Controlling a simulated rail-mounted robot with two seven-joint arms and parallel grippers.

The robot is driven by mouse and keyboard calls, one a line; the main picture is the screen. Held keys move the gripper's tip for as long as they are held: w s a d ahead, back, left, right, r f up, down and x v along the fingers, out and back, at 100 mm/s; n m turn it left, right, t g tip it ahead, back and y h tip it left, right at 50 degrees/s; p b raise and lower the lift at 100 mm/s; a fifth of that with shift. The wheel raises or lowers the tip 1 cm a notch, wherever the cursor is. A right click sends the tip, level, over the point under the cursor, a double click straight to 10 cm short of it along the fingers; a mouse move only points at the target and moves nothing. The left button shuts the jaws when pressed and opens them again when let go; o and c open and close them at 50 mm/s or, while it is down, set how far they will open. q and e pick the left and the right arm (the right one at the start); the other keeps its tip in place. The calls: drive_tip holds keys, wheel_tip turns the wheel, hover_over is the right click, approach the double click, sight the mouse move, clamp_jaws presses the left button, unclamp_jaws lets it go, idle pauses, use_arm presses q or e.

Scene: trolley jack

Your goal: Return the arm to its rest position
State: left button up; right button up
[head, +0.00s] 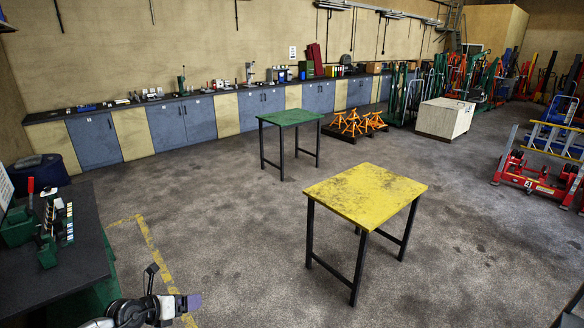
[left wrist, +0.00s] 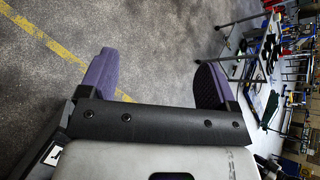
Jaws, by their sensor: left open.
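My left gripper (head: 190,303) shows at the bottom left of the head view, beyond the dark workbench's right side and above the grey floor. Its purple fingers point to the right. In the left wrist view the left gripper (left wrist: 156,68) has its two purple fingers wide apart, with nothing between them but bare floor and no object touching them. Most of the left arm is cut off by the lower edge of the head view. My right gripper is not in either view.
A dark workbench (head: 88,262) with green and white items stands at the left. A yellow table (head: 365,194) and a green table (head: 290,117) stand mid-floor. A white crate (head: 445,117) and red jacks (head: 535,182) are farther right. The floor between is clear.

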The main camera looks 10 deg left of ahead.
use_arm(q)
drive_tip(key=w+d+r+n+t+y, duration=0.1)
drive_tip(key=w+d+r+n+t, duration=0.3)
drive_tip(key=r, duration=0.6)
drive_tip(key=s+d+r+n+t, duration=0.1)
drive_tip(key=r+n+t, duration=0.5)
drive_tip(key=r, duration=0.4)
drive_tip(key=s+d+r+n+y+p, duration=0.1)
drive_tip(key=s+r+n+y, duration=0.4)
drive_tip(key=n+y, duration=0.6)
drive_tip(key=s+d+f+n+g+h+p, duration=0.25)
drive_tip(key=s+d+f+n+g, duration=0.2)
drive_tip(key=s, duration=0.35)
drive_tip(key=s+d+f+n+g+h+p, duration=0.25)
drive_tip(key=s+d+n+g, duration=0.2)
drive_tip(key=s, duration=0.45)
drive_tip(key=s+f+n+g+p, duration=0.1)
drive_tip(key=s+f+g+p, duration=0.1)
drive_tip(key=s+f, duration=0.3)
drive_tip(key=s+f+n+g+h+p, duration=0.1)
drive_tip(key=s+f, duration=0.4)
drive_tip(key=s, duration=0.6)
drive_tip(key=s+f+n+g+p, duration=0.1)
drive_tip(key=s+f+g+p, duration=0.2)
drive_tip(key=s, duration=0.6)
wheel_tip(320, 180, down, 2)
drive_tip(key=shift+f+n+g, duration=0.1)
drive_tip(key=shift+n+g, duration=0.3)
drive_tip(key=shift+g, duration=0.2)
